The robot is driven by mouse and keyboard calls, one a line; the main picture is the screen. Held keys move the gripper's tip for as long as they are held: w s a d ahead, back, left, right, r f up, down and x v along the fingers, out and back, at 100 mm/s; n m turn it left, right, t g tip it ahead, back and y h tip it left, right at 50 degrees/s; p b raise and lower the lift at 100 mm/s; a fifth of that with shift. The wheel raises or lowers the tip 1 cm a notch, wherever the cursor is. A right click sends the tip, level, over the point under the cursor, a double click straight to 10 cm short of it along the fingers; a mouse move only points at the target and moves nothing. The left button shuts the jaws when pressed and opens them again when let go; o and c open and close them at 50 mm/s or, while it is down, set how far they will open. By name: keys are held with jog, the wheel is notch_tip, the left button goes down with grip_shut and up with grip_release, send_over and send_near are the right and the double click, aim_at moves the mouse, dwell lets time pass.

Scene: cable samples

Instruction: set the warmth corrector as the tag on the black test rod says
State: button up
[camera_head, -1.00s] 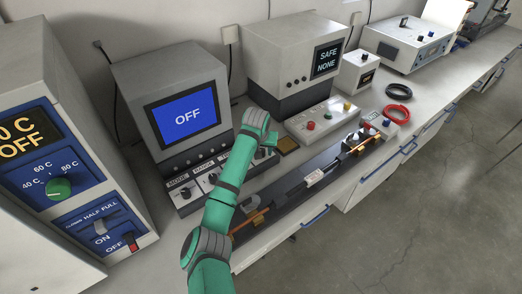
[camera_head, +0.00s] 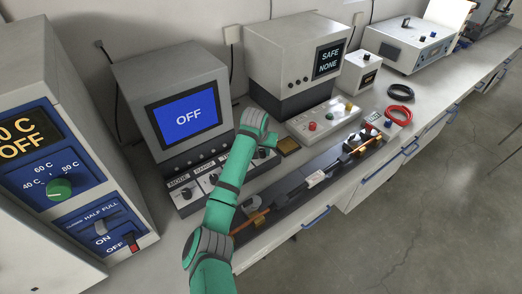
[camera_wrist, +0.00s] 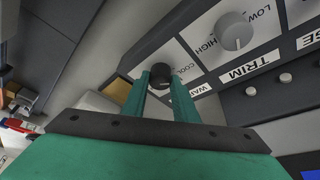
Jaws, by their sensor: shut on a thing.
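In the wrist view my gripper (camera_wrist: 160,84) is shut on a small dark knob (camera_wrist: 160,70) on the instrument's front panel. The panel by this knob reads COOL on one side and a partly hidden word beginning "WA" on the other, so it looks like the warmth corrector. In the head view my forearm hides this knob. The black test rod (camera_head: 292,196) lies in the long dark fixture at the bench front. Its white tag (camera_head: 316,179) is too small to read.
The instrument's screen (camera_head: 188,118) reads OFF. A pale TRIM knob (camera_wrist: 234,31) sits beside the held knob. A box screen (camera_head: 328,61) reads SAFE NONE. An oven-like unit with a green knob (camera_head: 59,188) stands at left. Red cable (camera_head: 398,115) lies on the bench.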

jog(key=m, duration=0.2)
jog(key=m+g+h, duration=0.1)
jog(key=m, duration=0.2)
jog(key=shift+s+a+h, duration=0.15)
jog(key=shift+a+h, duration=0.05)
jog(key=shift+h, duration=0.1)
jog(key=shift+a+m+g+h, duration=0.1)
jog(key=shift+m+g+h, duration=0.25)
jog(key=shift+m, duration=0.75)
jog(key=shift+a+m+g+h, duration=0.1)
jog(key=shift+m+g+h, duration=0.2)
jog(key=shift+m, duration=0.8)
jog(key=shift+d, duration=0.1)
jog(key=o, duration=1.1)
jog(key=shift+c, duration=0.2)
jog(key=shift+r, duration=0.15)
jog(key=v, duration=1)
jog(key=shift+r, duration=0.25)
